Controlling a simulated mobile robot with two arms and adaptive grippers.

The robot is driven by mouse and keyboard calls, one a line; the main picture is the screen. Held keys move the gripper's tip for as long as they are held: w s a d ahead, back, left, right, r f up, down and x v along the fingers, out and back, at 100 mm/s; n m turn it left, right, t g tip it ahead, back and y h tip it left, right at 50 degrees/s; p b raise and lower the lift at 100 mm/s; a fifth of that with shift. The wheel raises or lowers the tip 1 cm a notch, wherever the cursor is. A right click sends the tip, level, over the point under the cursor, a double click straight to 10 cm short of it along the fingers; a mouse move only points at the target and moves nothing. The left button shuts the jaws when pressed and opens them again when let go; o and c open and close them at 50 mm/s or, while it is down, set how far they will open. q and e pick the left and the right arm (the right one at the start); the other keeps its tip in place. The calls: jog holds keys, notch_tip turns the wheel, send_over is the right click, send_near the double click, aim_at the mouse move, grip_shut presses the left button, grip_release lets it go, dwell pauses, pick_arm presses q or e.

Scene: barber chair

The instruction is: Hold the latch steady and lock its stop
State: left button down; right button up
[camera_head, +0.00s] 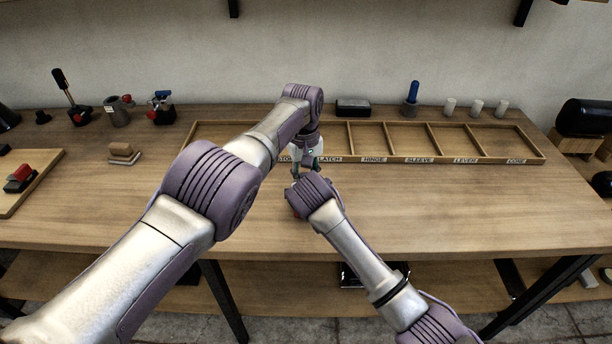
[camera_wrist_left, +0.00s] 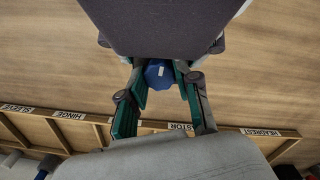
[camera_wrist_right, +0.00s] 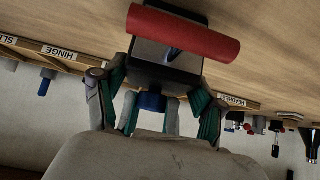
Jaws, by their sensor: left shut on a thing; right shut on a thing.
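The latch shows in the right wrist view as a dark block (camera_wrist_right: 168,62) with a thick red bar handle (camera_wrist_right: 184,33). A blue piece (camera_wrist_right: 152,102) sits at the near side of the block. In the left wrist view a blue knob (camera_wrist_left: 159,75) shows between the fingers of my left gripper (camera_wrist_left: 161,80), which is shut on it. My right gripper (camera_wrist_right: 155,85) is shut on the latch body. Most of the latch is hidden there.
A shallow wooden tray (camera_head: 470,159) with labelled compartments lies behind the grippers. Clamps (camera_head: 160,108), a grey cup (camera_head: 118,112), a wooden block (camera_head: 122,152) and a board with a red-handled piece (camera_head: 20,178) stand left. White cylinders (camera_head: 476,108) stand back right. The front right tabletop is clear.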

pick_arm(q)
jog(key=c, duration=1.1)
grip_release()
jog(key=shift+a+n, duration=0.1)
jog(key=shift+n, duration=0.3)
